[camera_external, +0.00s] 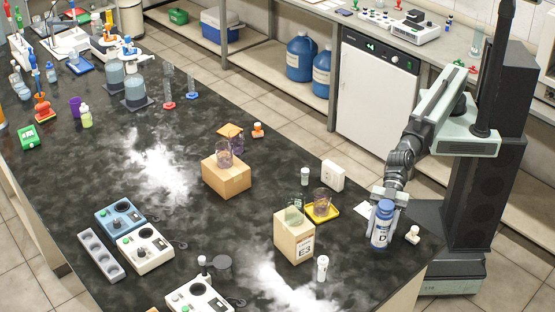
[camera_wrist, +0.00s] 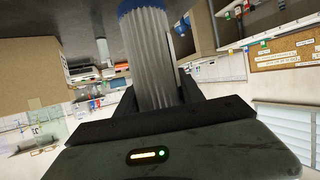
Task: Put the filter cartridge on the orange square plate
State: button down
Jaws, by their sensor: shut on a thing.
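My gripper (camera_external: 384,205) is shut on the filter cartridge (camera_external: 381,226), near the right end of the black bench. The cartridge is upright, with a blue top and a pale label. In the wrist view the cartridge (camera_wrist: 153,62) shows a ribbed grey side and a blue end between the fingers. I cannot tell whether its bottom touches the bench. The orange square plate (camera_external: 229,130) lies far off to the upper left, partly hidden behind a cardboard box (camera_external: 226,182) and glassware.
A labelled box (camera_external: 294,240) with a glass on it and a yellow plate (camera_external: 333,212) with a beaker stand left of my gripper. A white socket box (camera_external: 333,175) and small white bottles are nearby. An orange-red stopper (camera_external: 258,130) sits right of the orange plate.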

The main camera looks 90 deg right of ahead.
jog(key=d, duration=0.1)
jog(key=s+d, duration=0.2)
jog(key=shift+s+d+r, duration=0.1)
jog(key=shift+d+r, duration=0.15)
jog(key=shift+d, duration=0.15)
